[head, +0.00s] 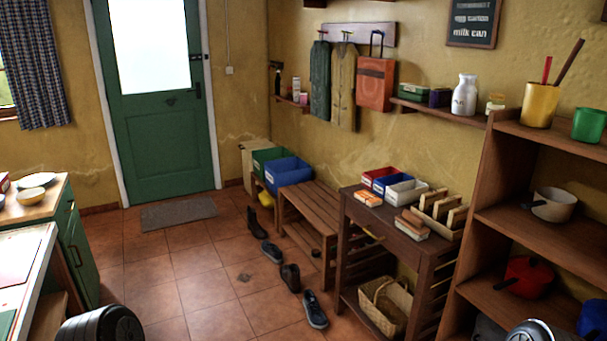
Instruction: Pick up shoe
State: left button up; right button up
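Several shoes stand in a loose row on the tiled floor beside the bench and the dark wooden stand. The nearest is a blue-grey sneaker (315,310) with a pale sole edge. Behind it are a dark brown shoe (290,278), a grey-blue shoe (271,251) and a dark boot (256,223). Which shoe the task means cannot be told. Neither of my grippers shows; only rounded dark parts of my arms show at the bottom edge.
A slatted wooden bench (310,207), a dark stand (362,225) with boxes, and a shelf unit (515,132) line the right side. A basket (388,304) sits low in the stand. A counter (78,240) is at left. The middle floor is clear toward the green door (165,140).

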aim_at(316, 319)
jog(key=i+j+u, duration=0.1)
jog(key=i+u, duration=0.2)
jog(key=i, duration=0.2)
jog(key=i+u, duration=0.3)
jog(key=i, duration=0.2)
jog(key=i+z, duration=0.35)
jog(key=i+j+z, duration=0.2)
jog(key=z, duration=0.15)
jog(key=i+j+z, duration=0.55)
jog(key=z, duration=0.15)
jog(key=i+j+z, duration=0.65)
jog(key=z, duration=0.2)
jog(key=i+j+z, duration=0.15)
jog(key=j+z, duration=0.25)
jog(key=j, duration=0.2)
